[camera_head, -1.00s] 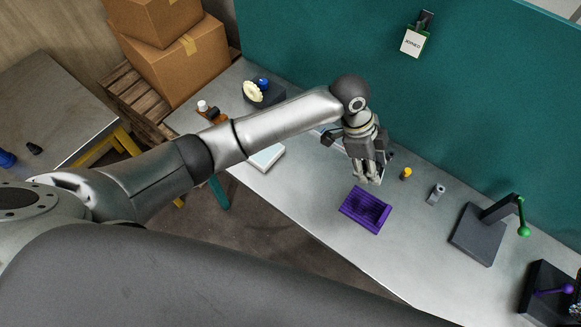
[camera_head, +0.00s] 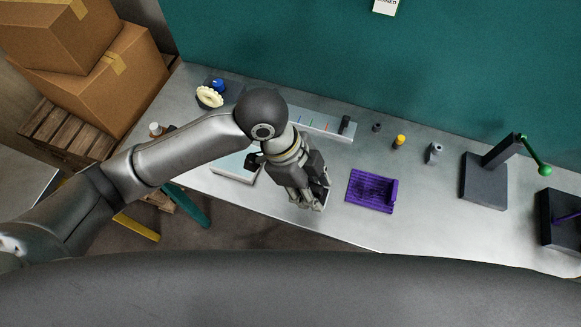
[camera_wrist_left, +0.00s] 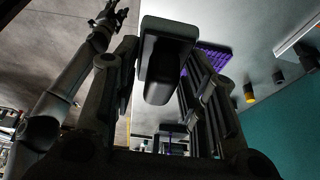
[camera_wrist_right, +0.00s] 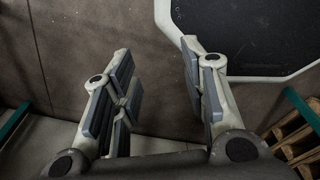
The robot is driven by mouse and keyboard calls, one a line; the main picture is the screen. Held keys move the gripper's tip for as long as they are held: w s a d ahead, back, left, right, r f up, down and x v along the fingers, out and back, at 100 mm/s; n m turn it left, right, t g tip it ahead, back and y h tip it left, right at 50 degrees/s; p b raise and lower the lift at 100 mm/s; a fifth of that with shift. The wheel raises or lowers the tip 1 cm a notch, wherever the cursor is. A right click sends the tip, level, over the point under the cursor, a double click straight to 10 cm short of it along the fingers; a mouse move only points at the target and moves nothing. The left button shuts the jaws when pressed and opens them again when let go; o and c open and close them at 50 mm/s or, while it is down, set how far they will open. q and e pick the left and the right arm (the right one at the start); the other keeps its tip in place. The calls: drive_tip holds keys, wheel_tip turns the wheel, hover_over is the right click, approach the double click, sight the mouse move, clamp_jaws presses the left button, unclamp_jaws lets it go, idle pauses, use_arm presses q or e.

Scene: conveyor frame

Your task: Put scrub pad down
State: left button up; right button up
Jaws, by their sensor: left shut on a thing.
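My left gripper (camera_head: 312,203) is over the table's front part, left of a purple ribbed tray-like piece (camera_head: 370,190). In the left wrist view its fingers close around a dark grey block with a rounded lower part (camera_wrist_left: 165,55), which looks like the scrub pad. In the head view the gripper mostly hides this block. I cannot tell whether it touches the table. The purple piece also shows behind the fingers in the left wrist view (camera_wrist_left: 215,58). My right gripper (camera_wrist_right: 163,75) is open and empty, with its fingers wide apart above the floor.
A white box (camera_head: 235,168) lies left of my left gripper. Behind stand a long pale strip (camera_head: 318,124), a yellow-topped cylinder (camera_head: 399,142) and a grey cylinder (camera_head: 433,153). A dark stand with a green ball (camera_head: 485,180) is at right. The tabletop right of the purple piece is clear.

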use_arm(q)
drive_tip(key=w+a+f, duration=0.1)
drive_tip(key=w+f, duration=0.1)
drive_tip(key=w, duration=0.1)
drive_tip(key=w+a+f+p, duration=0.1)
drive_tip(key=w+f, duration=0.1)
drive_tip(key=w+a+f, duration=0.1)
drive_tip(key=w+f, duration=0.1)
drive_tip(key=w, duration=0.1)
drive_tip(key=shift+w+a+f, duration=0.15)
drive_tip(key=shift+w+f, duration=0.15)
drive_tip(key=shift+f, duration=0.1)
drive_tip(key=shift+w+a+f+p, duration=0.2)
drive_tip(key=shift+w+f+p, duration=0.1)
drive_tip(key=shift+w+f, duration=0.3)
wheel_tip(320, 180, down, 3)
drive_tip(key=shift+r+p, duration=0.1)
drive_tip(key=shift+p, duration=0.55)
drive_tip(key=shift+f, duration=0.25)
drive_tip(key=shift+f, duration=0.2)
drive_tip(key=o, duration=0.9)
